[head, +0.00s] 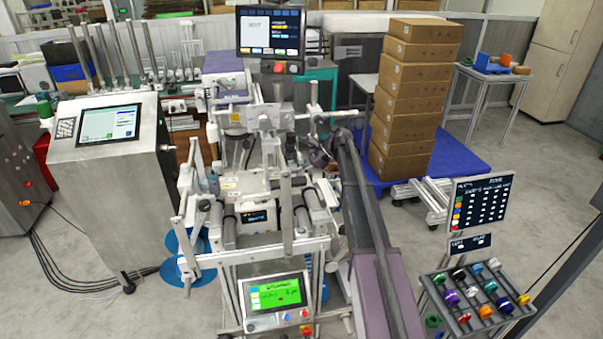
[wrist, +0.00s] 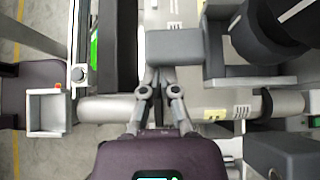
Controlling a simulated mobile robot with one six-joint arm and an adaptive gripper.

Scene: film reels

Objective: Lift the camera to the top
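In the wrist view a black, round-ended device (wrist: 268,32), which may be the camera, sits at the upper right beside a grey bracket (wrist: 240,72). My gripper (wrist: 159,74) shows at the middle of the wrist view. Its two fingers point up toward a small grey block (wrist: 174,47). The fingertips lie close together at the block's lower edge; whether they grip it is hidden. In the head view the grey machine (head: 262,200) with rails and clamps fills the middle. I cannot pick out the camera or my gripper with certainty there.
A black screen (head: 270,32) stands above the machine and a green panel (head: 275,294) sits at its front. A stack of brown boxes (head: 410,95) is on a blue pallet at the right. A rack of colored spools (head: 478,298) stands front right. Grey floor is open around.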

